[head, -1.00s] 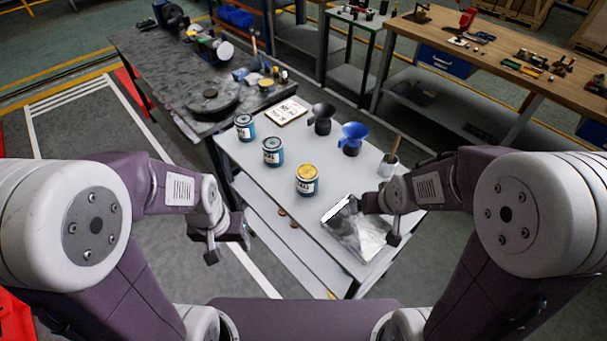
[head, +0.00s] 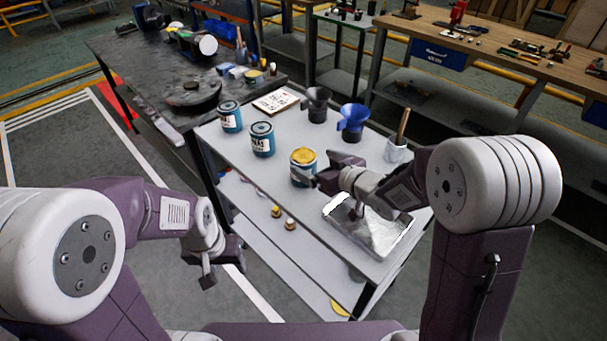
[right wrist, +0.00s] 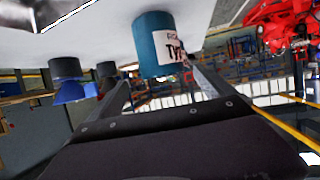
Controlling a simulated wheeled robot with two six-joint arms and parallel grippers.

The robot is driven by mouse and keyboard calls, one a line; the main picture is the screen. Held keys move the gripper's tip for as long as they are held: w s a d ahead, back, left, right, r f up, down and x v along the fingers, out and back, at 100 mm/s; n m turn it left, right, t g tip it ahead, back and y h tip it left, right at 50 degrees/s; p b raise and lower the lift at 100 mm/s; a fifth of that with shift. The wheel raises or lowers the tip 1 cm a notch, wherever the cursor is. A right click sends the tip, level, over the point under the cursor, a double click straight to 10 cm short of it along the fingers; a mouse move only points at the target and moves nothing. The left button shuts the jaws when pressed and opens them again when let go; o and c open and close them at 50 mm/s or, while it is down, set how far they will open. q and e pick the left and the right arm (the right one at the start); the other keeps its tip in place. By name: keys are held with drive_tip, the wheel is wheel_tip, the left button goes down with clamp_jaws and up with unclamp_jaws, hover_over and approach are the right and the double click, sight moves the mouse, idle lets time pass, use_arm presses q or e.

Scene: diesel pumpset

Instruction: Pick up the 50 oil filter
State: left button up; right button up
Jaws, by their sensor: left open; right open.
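Three blue cans with white labels stand on the grey cart top in the head view: a far one (head: 230,117), a middle one (head: 262,140) and a near one with a yellow top (head: 302,168). I cannot read which label says 50. My right gripper (head: 319,172) is open, low beside the near can, on its right. In the right wrist view, a blue can (right wrist: 155,48) appears upside down beyond and between the open fingers (right wrist: 160,95), its label partly showing "TYP". My left gripper (head: 222,270) is open and empty, off the cart's left side.
A metal tray (head: 368,243) lies under my right arm at the cart's near end. A black funnel (head: 317,105), a blue funnel (head: 352,120), a white cup with a brush (head: 397,150) and a label card (head: 277,101) stand or lie on the cart. A dark bench (head: 135,75) adjoins the left.

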sight(311, 161)
drive_tip(key=x, duration=0.3)
drive_tip(key=shift+w+a+f, duration=0.15)
drive_tip(key=shift+w+f, duration=0.05)
drive_tip(key=shift+w, duration=0.05)
drive_tip(key=shift+w+a+f, duration=0.2)
drive_tip(key=shift+a, duration=0.05)
drive_tip(key=x, duration=0.4)
drive_tip(key=shift+a+f+b, duration=0.1)
drive_tip(key=shift+a+b, duration=0.1)
drive_tip(key=shift+b, duration=0.2)
drive_tip(key=shift+c, duration=0.3)
drive_tip(key=c, duration=1.9)
